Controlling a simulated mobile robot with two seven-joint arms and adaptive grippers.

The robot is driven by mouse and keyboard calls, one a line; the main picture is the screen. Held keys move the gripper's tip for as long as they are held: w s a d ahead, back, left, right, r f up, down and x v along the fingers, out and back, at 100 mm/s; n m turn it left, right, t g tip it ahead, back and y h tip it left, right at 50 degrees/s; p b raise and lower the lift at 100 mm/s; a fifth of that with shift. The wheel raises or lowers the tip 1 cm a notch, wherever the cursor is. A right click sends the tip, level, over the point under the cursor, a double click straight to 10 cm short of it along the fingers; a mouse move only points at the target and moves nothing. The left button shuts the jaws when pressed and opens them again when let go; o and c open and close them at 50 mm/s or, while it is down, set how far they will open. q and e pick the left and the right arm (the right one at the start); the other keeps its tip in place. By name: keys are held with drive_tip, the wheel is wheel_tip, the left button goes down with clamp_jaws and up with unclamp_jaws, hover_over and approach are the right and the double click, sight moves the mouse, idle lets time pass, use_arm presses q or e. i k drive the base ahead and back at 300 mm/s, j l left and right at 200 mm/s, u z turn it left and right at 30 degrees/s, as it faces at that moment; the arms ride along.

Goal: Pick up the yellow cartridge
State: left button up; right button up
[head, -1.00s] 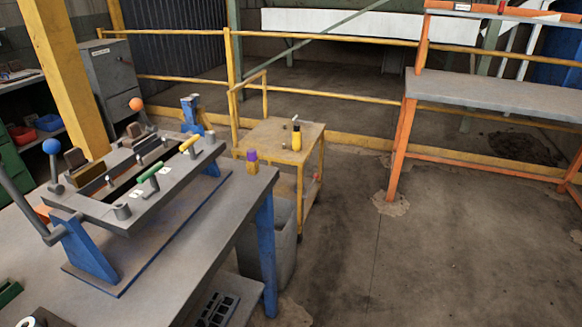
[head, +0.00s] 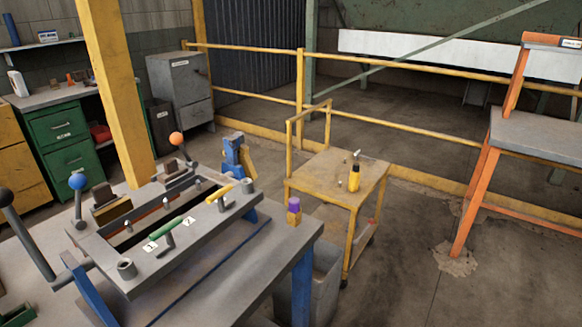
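A small upright yellow cartridge-like container (head: 354,178) with a dark top stands on the yellow cart (head: 318,168). A smaller amber piece with a purple top (head: 294,212) stands near the right corner of the grey workbench (head: 262,252). I cannot tell for certain which one is the yellow cartridge. Neither of my grippers is in the head view.
A grey fixture (head: 190,232) with ball-topped levers and green and yellow handles fills much of the workbench. A grey bin (head: 325,285) stands between bench and cart. Yellow railings (head: 400,66) run behind. An orange-framed bench (head: 480,190) stands right. Floor between cart and orange bench is open.

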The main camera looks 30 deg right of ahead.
sight(355, 173)
drive_tip(key=i+l+u, duration=0.1)
drive_tip(key=l+u, duration=0.25)
drive_tip(key=l, duration=0.9)
drive_tip(key=l+u, duration=0.3)
drive_tip(key=l, duration=0.95)
drive_tip(key=k, duration=0.05)
